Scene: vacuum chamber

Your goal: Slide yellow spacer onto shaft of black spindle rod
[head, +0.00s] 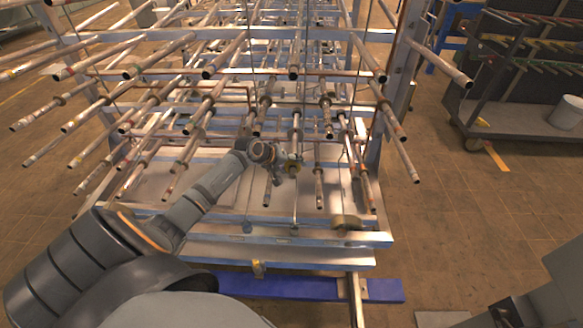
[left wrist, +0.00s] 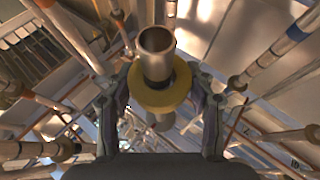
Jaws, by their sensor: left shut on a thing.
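The yellow spacer (left wrist: 160,92) is a ring between the two fingers of my left gripper (left wrist: 160,110). The fingers are shut on it from both sides. A metallic tube-like rod (left wrist: 155,60) passes through the ring, with its open end standing out toward the wrist camera. Its colour looks grey-brown rather than clearly black. In the head view my left gripper (head: 284,168) is small, at the lower row of rods, with the yellow spacer (head: 292,168) at its tips. A dark piece of my right gripper (head: 506,314) shows at the bottom right edge; its fingers are not clear.
A rack of many horizontal rods (head: 205,72) fills the space above and around my left arm. Neighbouring rods (head: 319,188) are close on both sides. A dull yellow piece (head: 346,222) rests on the rack's front ledge. A cart (head: 520,115) stands right; floor between is clear.

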